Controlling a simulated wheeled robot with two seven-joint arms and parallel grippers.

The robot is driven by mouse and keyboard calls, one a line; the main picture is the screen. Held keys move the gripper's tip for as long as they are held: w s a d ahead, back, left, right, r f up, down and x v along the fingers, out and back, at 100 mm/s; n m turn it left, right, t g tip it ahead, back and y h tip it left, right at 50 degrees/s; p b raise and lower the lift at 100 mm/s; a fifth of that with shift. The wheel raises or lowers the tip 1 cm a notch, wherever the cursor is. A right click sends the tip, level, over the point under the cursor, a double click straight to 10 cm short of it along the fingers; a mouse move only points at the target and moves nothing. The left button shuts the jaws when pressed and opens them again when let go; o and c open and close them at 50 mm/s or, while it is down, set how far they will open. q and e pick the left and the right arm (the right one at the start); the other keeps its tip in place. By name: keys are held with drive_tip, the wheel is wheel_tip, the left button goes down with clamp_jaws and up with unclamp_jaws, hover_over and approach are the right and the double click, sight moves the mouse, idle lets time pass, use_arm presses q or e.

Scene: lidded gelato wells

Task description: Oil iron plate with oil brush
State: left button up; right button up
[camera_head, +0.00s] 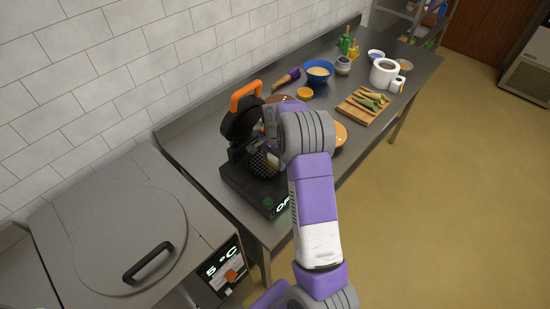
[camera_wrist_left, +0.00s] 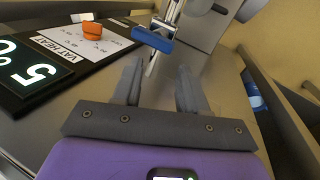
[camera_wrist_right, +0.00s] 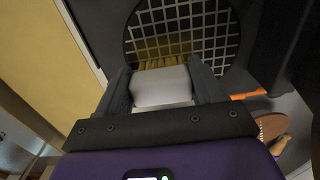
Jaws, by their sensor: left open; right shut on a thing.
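The waffle iron (camera_head: 242,186) stands open on the counter, with its orange handle (camera_head: 246,91) raised. Its dark grid plate (camera_wrist_right: 186,22) fills the upper part of the right wrist view. My right gripper (camera_wrist_right: 162,78) is shut on the oil brush (camera_wrist_right: 161,89), a pale block with yellow bristles. The bristles lie over the lower part of the grid and look to be at or very near it. My left gripper (camera_wrist_left: 160,82) is open and empty, away from the iron.
The counter holds a blue bowl (camera_head: 319,72), a cutting board (camera_head: 351,113) with green and yellow food, a white pot (camera_head: 384,73) and a purple-handled tool (camera_head: 293,74). A steel unit with a round lid (camera_head: 128,232) stands at left. The tiled wall is close behind.

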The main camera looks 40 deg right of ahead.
sight(263, 166)
drive_tip(key=shift+a, duration=0.1)
drive_tip(key=shift+s+a, duration=0.15)
drive_tip(key=shift+a, duration=1.35)
drive_tip(key=shift+s+a, duration=0.15)
drive_tip(key=shift+a, duration=1.45)
drive_tip(key=shift+w+a+p, duration=0.1)
drive_tip(key=shift+w+p, duration=0.3)
drive_tip(key=shift+w, duration=0.95)
drive_tip(key=shift+w+d, duration=0.2)
drive_tip(key=shift+d, duration=1.4)
drive_tip(key=shift+d, duration=0.1)
